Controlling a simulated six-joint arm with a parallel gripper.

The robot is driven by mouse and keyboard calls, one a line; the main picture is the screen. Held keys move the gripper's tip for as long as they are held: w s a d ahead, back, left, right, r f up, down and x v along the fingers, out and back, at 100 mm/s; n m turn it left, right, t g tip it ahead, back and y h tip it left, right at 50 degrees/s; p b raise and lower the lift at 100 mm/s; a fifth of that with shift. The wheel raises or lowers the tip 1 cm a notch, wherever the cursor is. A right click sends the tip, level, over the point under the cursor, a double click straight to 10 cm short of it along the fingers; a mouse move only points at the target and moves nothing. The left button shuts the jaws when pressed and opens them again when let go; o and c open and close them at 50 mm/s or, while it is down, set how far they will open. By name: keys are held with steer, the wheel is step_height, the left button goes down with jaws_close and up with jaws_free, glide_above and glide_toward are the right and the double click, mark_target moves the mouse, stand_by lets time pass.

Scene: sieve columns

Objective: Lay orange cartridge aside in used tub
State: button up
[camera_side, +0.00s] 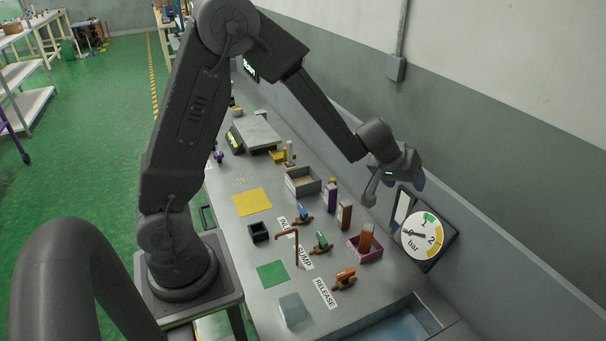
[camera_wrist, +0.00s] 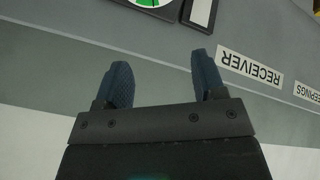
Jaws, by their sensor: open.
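An orange-brown cartridge (camera_side: 367,237) stands upright in a small magenta tub (camera_side: 372,257) on the bench, in the side view. I cannot read a label telling whether this tub is the used one. A brown block (camera_side: 344,215) and a purple block (camera_side: 331,199) stand just behind it. My gripper (camera_side: 417,180) is raised near the wall, above and to the right of these things. In the wrist view my gripper (camera_wrist: 160,70) shows two blue fingers spread apart with nothing between them. Neither cartridge nor tub shows in the wrist view.
Valves with blue, green (camera_side: 321,242) and orange (camera_side: 345,279) handles stand along the bench. A grey box (camera_side: 303,182) lies farther back, a small black box (camera_side: 259,232) nearer the left edge. A pressure gauge (camera_side: 423,238) and the RECEIVER label (camera_wrist: 249,68) are near my gripper.

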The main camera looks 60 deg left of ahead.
steer(key=s+d+r+m+h, duration=0.3)
steer(key=s+d+r+m, duration=0.3)
steer(key=s+r, duration=0.75)
steer(key=s+a+g+y, duration=0.1)
steer(key=s+a+y, duration=0.2)
steer(key=s, duration=1.2)
steer(key=shift+s+g, duration=0.3)
steer(key=shift+s, duration=0.05)
